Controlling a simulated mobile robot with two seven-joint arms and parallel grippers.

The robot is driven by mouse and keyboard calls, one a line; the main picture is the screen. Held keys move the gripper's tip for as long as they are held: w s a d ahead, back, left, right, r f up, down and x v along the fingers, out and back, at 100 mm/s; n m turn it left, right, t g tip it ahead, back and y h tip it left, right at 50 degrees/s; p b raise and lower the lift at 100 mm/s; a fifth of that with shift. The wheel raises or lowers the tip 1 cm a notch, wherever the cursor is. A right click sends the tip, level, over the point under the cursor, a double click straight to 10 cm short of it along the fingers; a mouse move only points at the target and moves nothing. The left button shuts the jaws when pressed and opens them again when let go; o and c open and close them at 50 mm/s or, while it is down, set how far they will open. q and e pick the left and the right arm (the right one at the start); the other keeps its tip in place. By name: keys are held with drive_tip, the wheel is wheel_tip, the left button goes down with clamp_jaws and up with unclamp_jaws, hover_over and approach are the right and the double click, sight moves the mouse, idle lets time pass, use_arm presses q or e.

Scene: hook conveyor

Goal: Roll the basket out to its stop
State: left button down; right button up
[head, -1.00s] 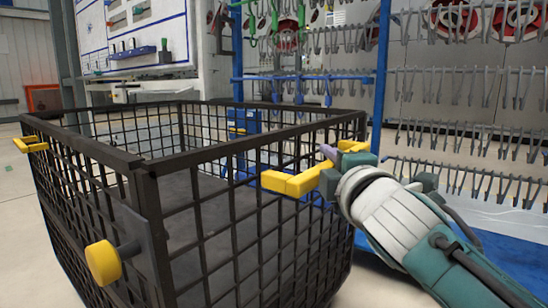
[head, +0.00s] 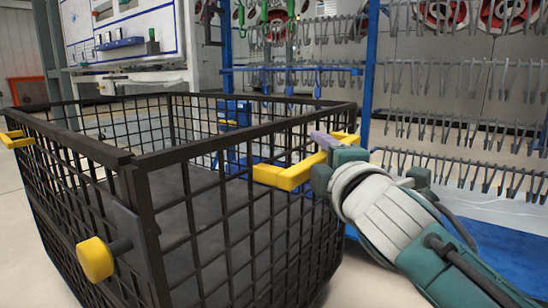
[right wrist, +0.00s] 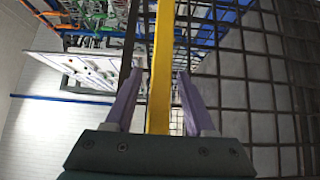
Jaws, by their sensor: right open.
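The basket (head: 215,147) is a large black wire-mesh bin, upright, filling the left and middle of the head view. A yellow handle (head: 282,176) sticks out along its right side. My right gripper (head: 322,150) is at the far part of this handle. In the right wrist view the yellow bar (right wrist: 161,60) runs between the two purple fingers (right wrist: 156,90), with a gap on each side, so the gripper is open around it. The head view hides the far finger's contact with the bar. My left gripper is not in view.
A yellow round knob (head: 95,259) sticks out of the basket's near corner, and another yellow handle (head: 17,139) is on its left side. A blue rack with rows of grey hooks (head: 470,75) stands behind on the right. Pale floor shows at the left.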

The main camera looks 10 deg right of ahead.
drive_tip(key=s+p, duration=0.3)
drive_tip(key=s, duration=0.6)
drive_tip(key=shift+a, duration=0.25)
